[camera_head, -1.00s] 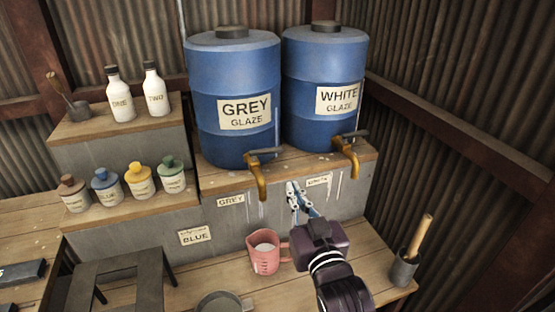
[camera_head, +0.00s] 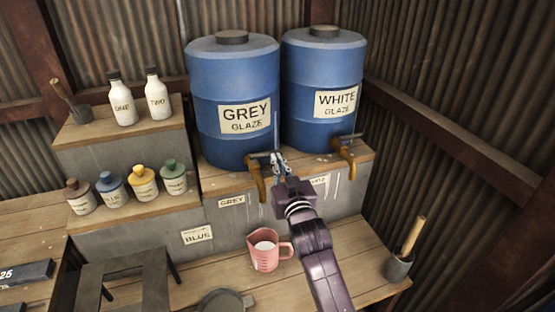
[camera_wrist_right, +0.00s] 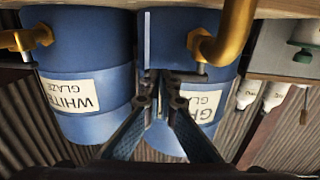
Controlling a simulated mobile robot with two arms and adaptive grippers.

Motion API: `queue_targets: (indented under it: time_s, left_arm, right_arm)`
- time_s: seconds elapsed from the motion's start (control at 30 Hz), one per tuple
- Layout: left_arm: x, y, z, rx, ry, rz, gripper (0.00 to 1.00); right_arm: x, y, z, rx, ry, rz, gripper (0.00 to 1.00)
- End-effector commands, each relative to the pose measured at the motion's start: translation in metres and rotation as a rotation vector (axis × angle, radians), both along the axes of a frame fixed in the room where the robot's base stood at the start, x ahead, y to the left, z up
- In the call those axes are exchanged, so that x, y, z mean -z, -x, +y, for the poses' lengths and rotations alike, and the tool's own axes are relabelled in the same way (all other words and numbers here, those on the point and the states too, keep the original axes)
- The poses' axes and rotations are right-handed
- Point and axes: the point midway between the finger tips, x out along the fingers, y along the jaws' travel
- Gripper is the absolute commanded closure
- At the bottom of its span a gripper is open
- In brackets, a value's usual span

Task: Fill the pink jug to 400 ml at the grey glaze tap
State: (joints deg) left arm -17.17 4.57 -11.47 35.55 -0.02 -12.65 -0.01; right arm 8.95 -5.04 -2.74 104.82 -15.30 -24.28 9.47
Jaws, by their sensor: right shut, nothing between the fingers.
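The pink jug (camera_head: 264,250) stands upright on the lower bench, below the grey glaze tap, with its handle to the right. Pale liquid shows inside it; I cannot read the level. The blue grey glaze barrel (camera_head: 232,80) carries a brass tap (camera_head: 259,178) with a dark lever, partly hidden by my gripper. The tap also shows in the right wrist view (camera_wrist_right: 215,45). My right gripper (camera_head: 279,160) is shut and empty, just right of the tap lever; contact is unclear. Its fingertips also show in the wrist view (camera_wrist_right: 160,92). No stream is visible from the tap. My left gripper is out of view.
The white glaze barrel (camera_head: 322,70) and its tap (camera_head: 345,155) are to the right. Several bottles (camera_head: 143,184) stand on the left steps. A black stool (camera_head: 120,275) is at front left, a round grey pan (camera_head: 225,303) at front, and a pot with a pestle (camera_head: 398,266) at right.

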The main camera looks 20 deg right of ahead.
Motion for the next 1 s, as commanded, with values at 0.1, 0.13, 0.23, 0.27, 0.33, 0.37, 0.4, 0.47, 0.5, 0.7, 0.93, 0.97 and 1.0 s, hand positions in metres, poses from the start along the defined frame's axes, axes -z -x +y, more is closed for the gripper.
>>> queue_targets:
  time_s: [0.1, 0.13, 0.23, 0.27, 0.33, 0.37, 0.4, 0.47, 0.5, 0.7, 0.93, 0.97, 1.0]
  left_arm:
    - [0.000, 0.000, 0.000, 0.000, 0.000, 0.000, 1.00]
    - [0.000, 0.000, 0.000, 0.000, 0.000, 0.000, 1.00]
    - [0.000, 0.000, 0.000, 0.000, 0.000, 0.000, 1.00]
    - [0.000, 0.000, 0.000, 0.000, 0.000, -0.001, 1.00]
    - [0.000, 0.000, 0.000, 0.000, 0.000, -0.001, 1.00]
    - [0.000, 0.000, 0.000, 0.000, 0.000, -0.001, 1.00]
    - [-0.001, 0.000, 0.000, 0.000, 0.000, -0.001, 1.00]
    - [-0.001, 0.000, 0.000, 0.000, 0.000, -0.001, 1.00]
    - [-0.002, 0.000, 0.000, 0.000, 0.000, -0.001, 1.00]
    - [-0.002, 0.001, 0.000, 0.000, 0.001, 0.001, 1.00]
    - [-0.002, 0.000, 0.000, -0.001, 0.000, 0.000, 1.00]
    - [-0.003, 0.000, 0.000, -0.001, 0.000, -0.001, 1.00]
    - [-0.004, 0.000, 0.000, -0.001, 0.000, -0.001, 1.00]
  right_arm:
    - [0.000, -0.002, 0.000, 0.000, 0.000, 0.000, 1.00]
    - [0.000, -0.002, 0.000, 0.000, 0.000, 0.000, 1.00]
    - [0.000, -0.001, 0.000, 0.000, 0.001, 0.000, 1.00]
    - [0.000, -0.001, 0.000, 0.000, 0.001, 0.000, 1.00]
    - [0.000, -0.001, 0.000, 0.000, 0.001, 0.000, 1.00]
    - [0.000, -0.002, -0.001, 0.000, 0.001, 0.000, 1.00]
    - [0.000, -0.004, -0.001, 0.001, 0.001, 0.000, 1.00]
    - [0.000, -0.009, -0.002, 0.001, 0.001, 0.000, 1.00]
    - [0.000, -0.012, -0.004, 0.001, 0.001, 0.001, 1.00]
    - [-0.001, -0.016, -0.005, 0.002, 0.002, -0.002, 1.00]
    - [-0.002, -0.017, -0.006, 0.002, 0.002, -0.004, 1.00]
    - [-0.003, -0.017, -0.006, 0.002, 0.002, -0.004, 1.00]
    - [-0.003, -0.017, -0.006, 0.002, 0.002, -0.005, 1.00]
